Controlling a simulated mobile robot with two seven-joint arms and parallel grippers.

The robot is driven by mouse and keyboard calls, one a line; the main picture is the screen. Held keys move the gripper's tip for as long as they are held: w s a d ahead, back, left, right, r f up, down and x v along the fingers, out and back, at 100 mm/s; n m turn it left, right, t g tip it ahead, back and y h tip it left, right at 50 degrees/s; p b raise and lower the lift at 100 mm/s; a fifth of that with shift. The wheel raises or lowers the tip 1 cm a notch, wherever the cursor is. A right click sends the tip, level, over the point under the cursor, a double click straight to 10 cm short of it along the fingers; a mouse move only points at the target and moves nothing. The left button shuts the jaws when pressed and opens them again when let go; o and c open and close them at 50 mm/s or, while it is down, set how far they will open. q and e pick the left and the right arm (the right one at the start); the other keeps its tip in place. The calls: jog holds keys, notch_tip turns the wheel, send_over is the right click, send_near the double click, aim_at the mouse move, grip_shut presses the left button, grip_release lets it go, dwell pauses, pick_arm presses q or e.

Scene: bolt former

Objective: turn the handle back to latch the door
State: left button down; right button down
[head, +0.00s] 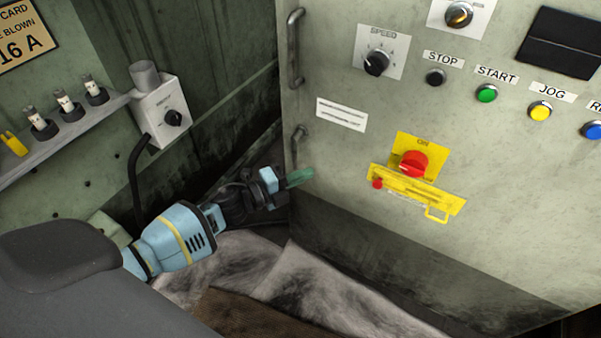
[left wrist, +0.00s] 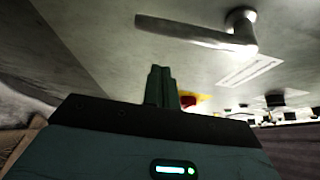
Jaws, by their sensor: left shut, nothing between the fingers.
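The door (head: 345,185) is a pale green-grey control panel. Its metal lever handle (head: 295,148) is near the left edge, hanging roughly downward in the head view. In the left wrist view the handle (left wrist: 195,32) is a flat silver lever running left from a round pivot. My left gripper (head: 297,178) has green fingertips and is just below the handle's lower end in the head view. The shut fingers also show in the left wrist view (left wrist: 160,86), empty, with the lever beyond them and a visible gap. I cannot tell whether the door sits flush in its frame. My right gripper is not in view.
A bar handle (head: 294,50) is higher on the door's left edge. A yellow plate with a red switch (head: 412,164) is to the right, below several buttons. A shelf (head: 70,128) with a switch box (head: 160,112) stands left. Grey cloth (head: 290,285) lies below.

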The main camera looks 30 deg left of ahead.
pick_arm(q)
jog(key=p+v, duration=0.1)
jog(key=v, duration=0.9)
jog(key=shift+f, duration=0.15)
jog(key=shift+d, duration=0.15)
